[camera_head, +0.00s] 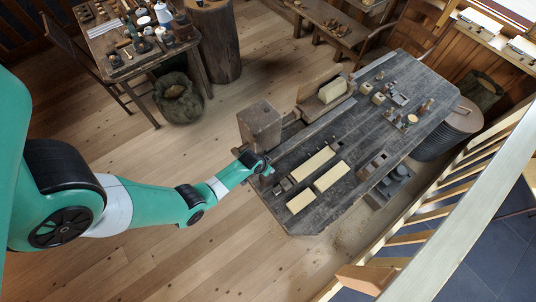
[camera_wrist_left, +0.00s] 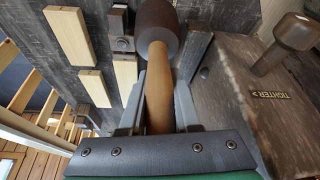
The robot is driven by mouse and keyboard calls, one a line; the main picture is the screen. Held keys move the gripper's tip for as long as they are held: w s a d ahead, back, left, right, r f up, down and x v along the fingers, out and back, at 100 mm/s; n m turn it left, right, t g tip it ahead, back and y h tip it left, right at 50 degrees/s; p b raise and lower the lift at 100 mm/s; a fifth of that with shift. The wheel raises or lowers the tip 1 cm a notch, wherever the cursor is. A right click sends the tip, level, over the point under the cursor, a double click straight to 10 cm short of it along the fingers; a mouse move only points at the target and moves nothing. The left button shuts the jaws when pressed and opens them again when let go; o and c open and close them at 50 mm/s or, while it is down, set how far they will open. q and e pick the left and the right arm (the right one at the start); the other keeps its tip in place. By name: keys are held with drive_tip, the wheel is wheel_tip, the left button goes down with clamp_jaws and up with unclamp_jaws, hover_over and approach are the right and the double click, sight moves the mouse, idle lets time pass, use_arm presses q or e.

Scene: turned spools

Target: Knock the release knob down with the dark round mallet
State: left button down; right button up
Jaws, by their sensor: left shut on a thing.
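My left gripper (camera_wrist_left: 160,90) is shut on the wooden handle of the mallet (camera_wrist_left: 158,30). The mallet's dark round head shows beyond the fingertips in the left wrist view, over or near the bench top; I cannot tell whether it touches. In the head view my left gripper (camera_head: 266,170) is at the bench's left edge, just below the wooden box, and the mallet is too small there to make out. A dark knob on a stem (camera_wrist_left: 294,32) stands on the box at right, near a "TIGHTER" label; I cannot tell whether it is the release knob. My right gripper is not in view.
The dark grey bench (camera_head: 345,130) holds pale wooden bars (camera_head: 312,165) and several small parts. The wooden box (camera_head: 260,122) stands close to my left gripper. A railing (camera_head: 450,200) runs along the right. Open floor lies left of the bench.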

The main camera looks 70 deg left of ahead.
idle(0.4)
use_arm(q)
wheel_tip(320, 180, up, 3)
drive_tip(key=p, duration=0.3)
drive_tip(key=shift+r+p, duration=0.15)
drive_tip(key=shift+p, duration=0.2)
